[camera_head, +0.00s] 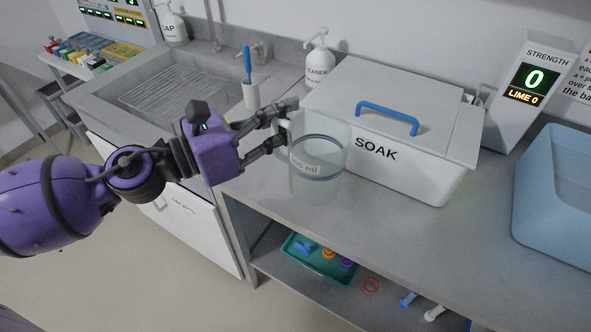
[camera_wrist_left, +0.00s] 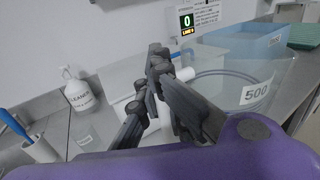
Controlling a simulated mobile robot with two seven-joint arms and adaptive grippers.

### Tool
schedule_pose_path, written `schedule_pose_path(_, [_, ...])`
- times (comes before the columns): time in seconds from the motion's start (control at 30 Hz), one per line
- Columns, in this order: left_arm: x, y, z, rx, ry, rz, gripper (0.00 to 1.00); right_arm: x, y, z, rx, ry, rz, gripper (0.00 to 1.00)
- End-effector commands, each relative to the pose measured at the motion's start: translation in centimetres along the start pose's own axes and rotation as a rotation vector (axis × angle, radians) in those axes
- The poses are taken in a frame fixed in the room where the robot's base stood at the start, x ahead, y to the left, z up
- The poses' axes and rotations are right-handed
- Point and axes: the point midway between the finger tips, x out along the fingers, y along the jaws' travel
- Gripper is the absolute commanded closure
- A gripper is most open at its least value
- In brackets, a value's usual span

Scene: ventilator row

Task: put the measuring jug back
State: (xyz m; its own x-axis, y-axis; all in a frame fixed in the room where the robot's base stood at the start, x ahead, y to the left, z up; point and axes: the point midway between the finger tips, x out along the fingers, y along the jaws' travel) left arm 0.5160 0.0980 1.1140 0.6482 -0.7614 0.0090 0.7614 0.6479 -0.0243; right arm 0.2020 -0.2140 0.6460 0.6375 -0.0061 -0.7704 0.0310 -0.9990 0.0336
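The measuring jug (camera_head: 318,178) is a clear cylinder with a dark ring below its rim and an "ml" label. It stands upright on the counter in front of the SOAK box. In the left wrist view the jug (camera_wrist_left: 255,92) shows at the right with its 500 label. My left gripper (camera_head: 287,122) is at the jug's left side, by its pale handle. Its fingers look apart, one on each side of the handle; contact is unclear. In the left wrist view its fingertips (camera_wrist_left: 160,63) overlap the handle area. My right gripper is not in view.
The white SOAK box (camera_head: 420,180) with a blue-handled lid stands right behind the jug. A cleaner bottle (camera_head: 319,65), a cup with a blue brush (camera_head: 251,92) and the sink (camera_head: 175,90) lie left. A blue basin (camera_head: 555,200) is right. A green tray (camera_head: 310,258) sits on the shelf below.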

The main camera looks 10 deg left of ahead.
Motion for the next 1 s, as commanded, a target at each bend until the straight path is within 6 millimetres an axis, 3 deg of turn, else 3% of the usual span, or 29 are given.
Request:
schedule_pose_path(0.17, [0.1, 1.9, -0.4, -0.006, 0.0, -0.009, 1.0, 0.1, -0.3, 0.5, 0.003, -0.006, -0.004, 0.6])
schedule_pose_path(0.47, [-0.1, 9.3, -3.3, -0.005, -0.002, -0.007, 1.0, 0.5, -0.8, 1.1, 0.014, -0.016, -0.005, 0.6])
schedule_pose_path(0.6, [-0.2, 11.6, -6.0, -0.008, -0.002, -0.008, 1.0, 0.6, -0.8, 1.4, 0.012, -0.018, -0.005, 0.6])
schedule_pose_path(1.0, [-0.3, 14.5, -9.9, -0.005, -0.002, -0.011, 1.0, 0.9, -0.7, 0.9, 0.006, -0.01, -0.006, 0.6])
